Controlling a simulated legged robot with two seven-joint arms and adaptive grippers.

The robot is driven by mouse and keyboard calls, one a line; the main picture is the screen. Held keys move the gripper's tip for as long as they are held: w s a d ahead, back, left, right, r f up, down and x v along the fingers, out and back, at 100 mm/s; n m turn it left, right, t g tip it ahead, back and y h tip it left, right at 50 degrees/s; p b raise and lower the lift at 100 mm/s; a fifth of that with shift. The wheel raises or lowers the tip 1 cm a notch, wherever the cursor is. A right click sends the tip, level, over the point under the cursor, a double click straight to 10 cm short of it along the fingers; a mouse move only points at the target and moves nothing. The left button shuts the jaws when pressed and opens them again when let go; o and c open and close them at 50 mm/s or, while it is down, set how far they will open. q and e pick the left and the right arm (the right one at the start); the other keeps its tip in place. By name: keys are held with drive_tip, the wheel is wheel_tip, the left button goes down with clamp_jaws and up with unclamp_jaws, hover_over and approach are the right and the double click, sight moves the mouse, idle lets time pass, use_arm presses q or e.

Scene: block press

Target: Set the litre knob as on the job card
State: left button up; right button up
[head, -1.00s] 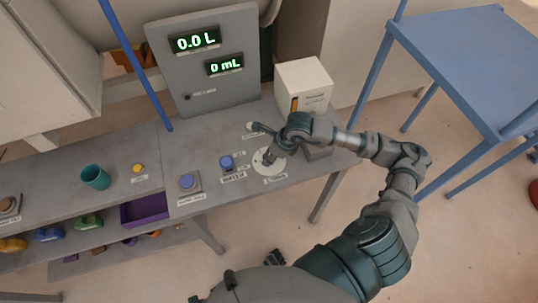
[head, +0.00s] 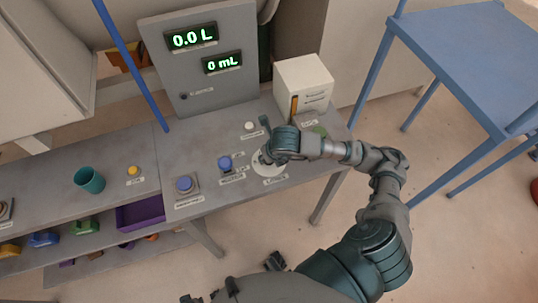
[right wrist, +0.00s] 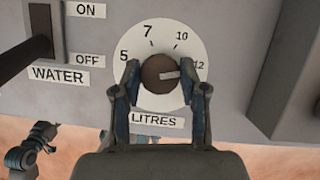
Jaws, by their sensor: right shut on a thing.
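The litre dial is a white disc (right wrist: 191,48) marked 5, 7, 10 and 12, with a LITRES label below. Its round brown knob (right wrist: 155,73) has a pale pointer mark directed right, roughly towards or just below the 12. My right gripper (right wrist: 160,75) is shut on the knob, one finger on each side. In the head view the dial (head: 265,170) is partly hidden under my right gripper (head: 268,155). My left gripper (head: 275,262) seems to show only as a dark bit at the bottom; its jaws are unclear. I find no legible job card.
The WATER switch (head: 225,163) stands left of the dial, and a blue button (head: 185,184) further left. The display panel (head: 205,95) reads 0.0 L and 0 mL. A pale box (head: 304,80) stands behind the dial. A teal cup (head: 89,180) is at the left.

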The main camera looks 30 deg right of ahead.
drive_tip(key=shift+f+m, duration=0.1)
drive_tip(key=shift+m, duration=0.2)
drive_tip(key=o, duration=1.1)
drive_tip(key=shift+r, duration=0.2)
drive_tip(key=v, duration=1.1)
drive_tip(key=shift+s+r, duration=0.1)
drive_tip(key=shift+r, duration=0.15)
